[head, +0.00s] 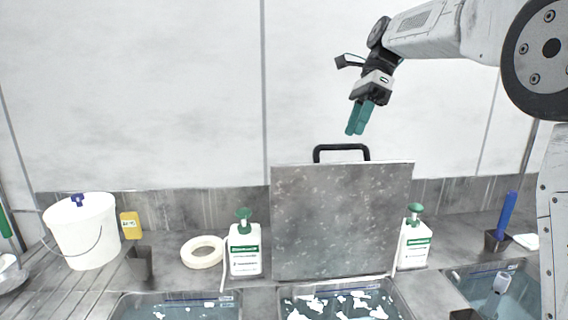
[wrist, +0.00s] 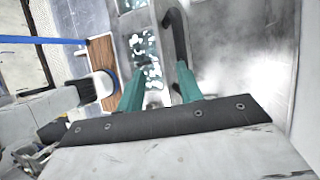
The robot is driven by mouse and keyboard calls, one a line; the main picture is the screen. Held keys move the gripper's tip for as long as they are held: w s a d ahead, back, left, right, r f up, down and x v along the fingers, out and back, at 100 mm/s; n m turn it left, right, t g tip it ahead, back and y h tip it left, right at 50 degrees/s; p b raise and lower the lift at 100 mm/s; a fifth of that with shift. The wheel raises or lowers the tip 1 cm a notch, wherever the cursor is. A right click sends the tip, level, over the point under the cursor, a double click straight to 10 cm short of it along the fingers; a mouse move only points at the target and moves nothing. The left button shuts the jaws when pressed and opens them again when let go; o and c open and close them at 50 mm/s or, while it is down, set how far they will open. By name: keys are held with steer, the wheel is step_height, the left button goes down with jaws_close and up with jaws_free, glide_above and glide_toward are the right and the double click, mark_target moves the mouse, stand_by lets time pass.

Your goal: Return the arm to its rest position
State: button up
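My gripper (head: 356,130) hangs in the air above and a little to the right of the black handle of an upright grey panel, fingers pointing down. My arm reaches in from the upper right. In the wrist view the two teal fingers of my gripper (wrist: 161,68) stand apart with nothing held between them. The black handle (head: 341,151) is clear of the fingers in the head view. It also shows beyond the fingertips in the wrist view (wrist: 176,36).
The speckled grey panel (head: 342,222) stands behind the middle basin (head: 400,300). White bottles with green tops (head: 245,250) (head: 414,243) flank it. The air around my gripper is free.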

steer(key=s+d+f+n+t+h, duration=0.1)
steer(key=s+d+n, duration=0.15)
steer(key=s, duration=0.35)
steer(key=s+d+f+n+t, duration=0.1)
steer(key=s+f+n, duration=0.15)
steer(key=s, duration=0.45)
steer(key=s+d+f+n+t+h, duration=0.1)
steer(key=s+n, duration=0.2)
steer(key=s, duration=0.3)
steer(key=s+d+f+n+t+h, duration=0.1)
steer(key=s+d+f+n, duration=0.1)
steer(key=s+f+n, duration=0.2)
steer(key=s+d+f+n+h, duration=0.1)
steer(key=s+f+n, duration=0.4)
steer(key=s+f, duration=0.5)
steer(key=s+d, duration=0.1)
steer(key=s, duration=0.2)
steer(key=shift+d+t+h, duration=0.3)
steer(key=shift+d+t, duration=0.1)
